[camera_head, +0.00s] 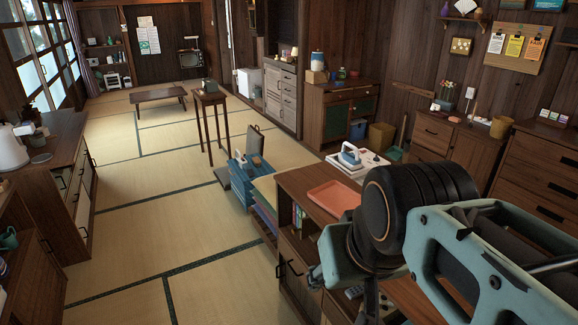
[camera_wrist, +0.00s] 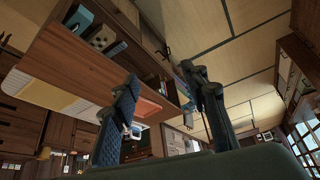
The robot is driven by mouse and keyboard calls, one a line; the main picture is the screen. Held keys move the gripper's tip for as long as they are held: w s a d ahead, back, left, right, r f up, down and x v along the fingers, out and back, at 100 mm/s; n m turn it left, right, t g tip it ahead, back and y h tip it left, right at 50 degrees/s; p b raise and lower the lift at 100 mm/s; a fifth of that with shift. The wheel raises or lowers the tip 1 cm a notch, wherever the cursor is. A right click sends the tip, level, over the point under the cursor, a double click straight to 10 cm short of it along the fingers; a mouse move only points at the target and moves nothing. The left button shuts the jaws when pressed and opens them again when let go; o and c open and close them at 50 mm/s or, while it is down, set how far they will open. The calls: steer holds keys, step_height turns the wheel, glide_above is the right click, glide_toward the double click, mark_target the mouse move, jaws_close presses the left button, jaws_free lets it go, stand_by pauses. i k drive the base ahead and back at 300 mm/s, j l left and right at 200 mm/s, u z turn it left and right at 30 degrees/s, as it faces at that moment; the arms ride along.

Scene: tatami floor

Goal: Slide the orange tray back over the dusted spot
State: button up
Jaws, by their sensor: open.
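The orange tray (camera_head: 334,197) lies flat on the wooden cabinet top (camera_head: 296,180), in front of the white-and-blue iron. In the wrist view a strip of the orange tray (camera_wrist: 149,107) shows beyond my left-hand finger, which covers part of it. My gripper (camera_wrist: 161,75) is open, with its two dark fingers apart and nothing between them; it is apart from the tray. In the head view my arm fills the lower right and hides part of the cabinet top. I cannot make out a dusted spot in either view.
An iron (camera_head: 350,156) rests on a white board behind the tray. Blue crates (camera_head: 243,182) stand left of the cabinet. A remote-like object (camera_head: 354,292) lies near my arm. Pale and yellow sheets (camera_wrist: 60,98) lie on the wooden top. Open tatami floor (camera_head: 160,220) stretches left.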

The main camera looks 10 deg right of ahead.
mark_target(334, 196)
steer(key=z, duration=1.05)
steer(key=i+j+z, duration=0.15)
steer(key=z, duration=0.3)
steer(key=i+j+z, duration=0.1)
steer(key=j+z, duration=0.35)
steer(key=i+j+z, duration=0.2)
steer(key=j, duration=0.15)
steer(key=j+z, duration=0.2)
steer(key=j, duration=0.15)
steer(key=j+z, duration=0.2)
steer(key=j, duration=0.55)
